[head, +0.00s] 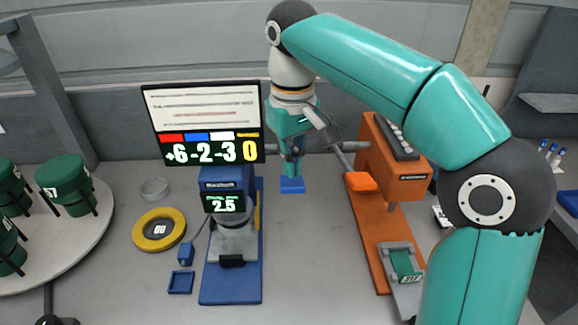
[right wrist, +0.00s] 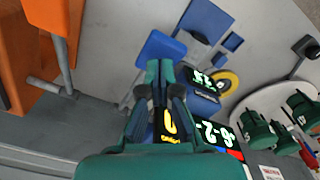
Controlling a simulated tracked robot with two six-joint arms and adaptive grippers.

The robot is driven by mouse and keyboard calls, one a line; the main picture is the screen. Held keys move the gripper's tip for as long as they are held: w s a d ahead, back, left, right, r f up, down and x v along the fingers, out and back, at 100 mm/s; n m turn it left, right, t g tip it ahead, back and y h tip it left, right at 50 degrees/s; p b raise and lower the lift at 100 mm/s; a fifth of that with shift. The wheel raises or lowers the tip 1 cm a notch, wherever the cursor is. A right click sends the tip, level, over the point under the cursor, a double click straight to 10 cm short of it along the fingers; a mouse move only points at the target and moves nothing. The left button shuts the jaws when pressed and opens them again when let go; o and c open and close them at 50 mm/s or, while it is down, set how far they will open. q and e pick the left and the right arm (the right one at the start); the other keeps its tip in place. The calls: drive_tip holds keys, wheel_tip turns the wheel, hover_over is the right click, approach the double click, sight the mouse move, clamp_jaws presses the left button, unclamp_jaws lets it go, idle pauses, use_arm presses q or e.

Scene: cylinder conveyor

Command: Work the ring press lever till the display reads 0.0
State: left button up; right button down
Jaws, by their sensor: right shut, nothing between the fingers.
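The blue press (head: 228,180) stands left of centre in the head view, on a blue base plate (head: 230,285). Its small display (head: 224,203) reads 2.5 in green. A blue lever paddle (head: 292,186) sticks out on the press's right side; it also shows in the right wrist view (right wrist: 160,46). My right gripper (head: 291,172) is shut and empty, pointing down with its fingertips at the paddle. I cannot tell whether they touch it. The fingertips show in the right wrist view (right wrist: 160,66). My left gripper is not in view.
An orange press (head: 395,160) with an orange lever paddle (head: 361,181) stands to the right. A board (head: 205,122) behind shows +6, -2, -3, 0. A yellow ring (head: 159,230) lies left of the blue press. Green canisters (head: 65,180) stand on a round table (head: 75,240) at far left.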

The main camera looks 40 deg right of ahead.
drive_tip(key=shift+f+b, duration=4.55)
drive_tip(key=shift+f, duration=1.75)
wheel_tip(320, 180, up, 14)
drive_tip(key=p, duration=1.4)
drive_tip(key=shift+f, duration=0.2)
drive_tip(key=shift+r+p, duration=0.5)
drive_tip(key=shift+r, duration=0.65)
